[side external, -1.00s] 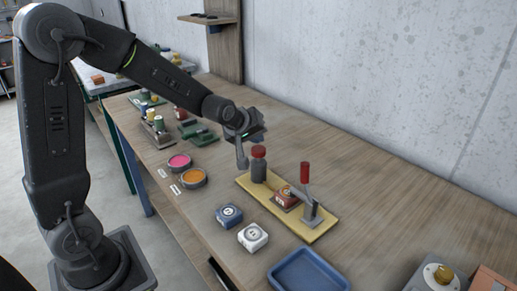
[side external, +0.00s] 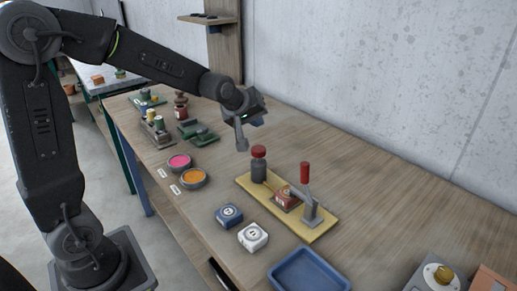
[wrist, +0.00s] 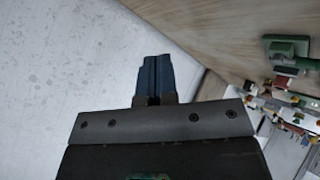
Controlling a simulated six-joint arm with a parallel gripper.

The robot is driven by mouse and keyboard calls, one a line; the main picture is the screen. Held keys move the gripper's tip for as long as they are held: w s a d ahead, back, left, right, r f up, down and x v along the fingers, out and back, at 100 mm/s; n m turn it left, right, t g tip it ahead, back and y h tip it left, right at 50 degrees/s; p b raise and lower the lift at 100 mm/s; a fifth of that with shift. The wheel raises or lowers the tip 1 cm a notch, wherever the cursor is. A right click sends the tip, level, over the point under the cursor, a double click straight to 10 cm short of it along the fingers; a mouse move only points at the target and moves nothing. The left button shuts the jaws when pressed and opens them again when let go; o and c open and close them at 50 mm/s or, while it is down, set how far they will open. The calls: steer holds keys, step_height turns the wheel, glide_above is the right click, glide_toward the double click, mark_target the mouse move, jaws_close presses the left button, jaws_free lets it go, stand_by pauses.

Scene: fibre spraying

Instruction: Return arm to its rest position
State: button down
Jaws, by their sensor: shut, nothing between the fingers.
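My gripper (side external: 241,146) is in the air above the wooden workbench (side external: 400,197), a little behind and left of the yellow board. It is shut and empty. Its fingers (wrist: 155,78) are pressed together in the wrist view, with the grey wall behind them. My gripper is apart from all of these.
A pink dish (side external: 179,162) and an orange dish (side external: 193,178) lie left of the board. A blue box (side external: 229,214), a white box (side external: 253,236) and a blue tray (side external: 308,274) lie in front. Green fixtures (side external: 197,133) stand further back. The bench along the wall is clear.

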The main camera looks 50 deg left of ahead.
stand_by(0.5)
steer(key=s+d+r+m+g, duration=0.1)
steer(key=s+d+m, duration=0.2)
steer(key=s, duration=0.5)
steer(key=s+d+r+m+g+h, duration=0.1)
steer(key=s+d+m, duration=0.2)
steer(key=s, duration=0.6)
steer(key=s+d+r+m+g, duration=0.1)
steer(key=s+d+m, duration=0.2)
steer(key=s+m, duration=0.2)
steer(key=s, duration=0.3)
steer(key=shift+s+d+h, duration=0.2)
steer(key=shift+s+h, duration=0.2)
steer(key=shift+w, duration=0.1)
